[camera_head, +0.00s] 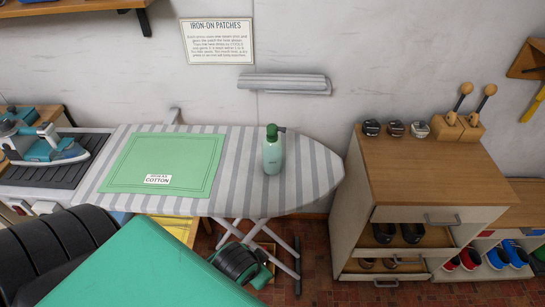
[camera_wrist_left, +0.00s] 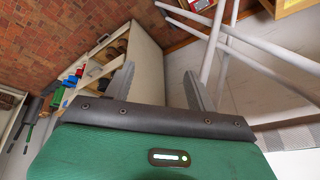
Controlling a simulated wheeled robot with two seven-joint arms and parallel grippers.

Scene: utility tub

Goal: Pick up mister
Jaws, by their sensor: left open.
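The mister (camera_head: 272,155), a pale green bottle with a darker green spray head, stands upright on the striped ironing board (camera_head: 313,172), right of the green cloth. My left arm comes in from the lower left of the head view, in front of and below the board. My left gripper (camera_wrist_left: 158,88) shows in the left wrist view with its two grey fingers apart and nothing between them. It is apart from the mister, which does not show in the wrist view. My right gripper is in neither view.
A green pressing cloth (camera_head: 165,160) lies on the board, with an iron (camera_head: 45,150) at the far left. The board's crossed legs (camera_wrist_left: 212,45) show in the wrist view.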

